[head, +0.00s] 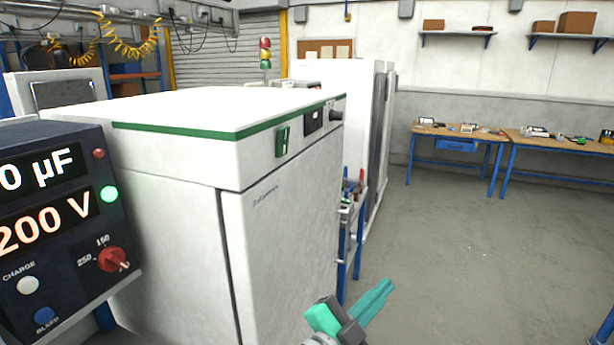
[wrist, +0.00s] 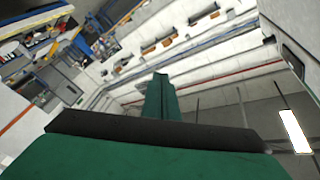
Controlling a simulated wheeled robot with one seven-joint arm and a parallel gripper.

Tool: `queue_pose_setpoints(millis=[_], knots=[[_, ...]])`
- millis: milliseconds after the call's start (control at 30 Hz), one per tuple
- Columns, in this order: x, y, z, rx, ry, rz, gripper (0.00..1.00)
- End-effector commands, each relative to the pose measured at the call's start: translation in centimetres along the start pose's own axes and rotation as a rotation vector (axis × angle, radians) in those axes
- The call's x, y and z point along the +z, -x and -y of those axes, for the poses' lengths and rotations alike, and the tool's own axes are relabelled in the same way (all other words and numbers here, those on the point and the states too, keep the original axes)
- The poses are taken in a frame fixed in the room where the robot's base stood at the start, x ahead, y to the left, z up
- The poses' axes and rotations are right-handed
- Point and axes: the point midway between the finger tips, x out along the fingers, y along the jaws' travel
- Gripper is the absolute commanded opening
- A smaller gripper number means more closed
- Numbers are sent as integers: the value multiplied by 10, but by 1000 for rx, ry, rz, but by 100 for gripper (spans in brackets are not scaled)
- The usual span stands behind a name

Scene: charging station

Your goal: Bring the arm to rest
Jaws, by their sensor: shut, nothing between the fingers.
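My gripper (head: 372,302) shows at the bottom of the head view, right of the white cabinet's lower part. Its green fingers lie together and point up and to the right, with nothing between them. In the wrist view my gripper's fingers (wrist: 160,98) rise shut from the dark bar in the middle. The wrist camera looks at the room tilted, with walls, ceiling and a bright lamp (wrist: 294,131) in view. Much of my arm is out of the head view.
A dark charging unit (head: 60,220) with a lit display and a red knob stands at the left. The large white cabinet (head: 285,240) fills the middle. Workbenches (head: 455,133) stand along the back wall. The grey floor (head: 470,260) at the right is clear.

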Motion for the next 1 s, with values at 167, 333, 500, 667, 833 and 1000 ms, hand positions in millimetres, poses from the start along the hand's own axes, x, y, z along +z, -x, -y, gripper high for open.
queue_pose_setpoints(millis=[167, 333, 500, 667, 833, 1000], knots=[[-8, 2, 11, -163, 166, -68, 0], [0, 12, 14, -306, 320, -100, 0], [18, 28, 5, -435, 467, -104, 0], [41, 48, -16, -541, 593, -82, 0], [69, 75, -48, -640, 706, -29, 0], [94, 108, -90, -721, 793, 46, 0]])
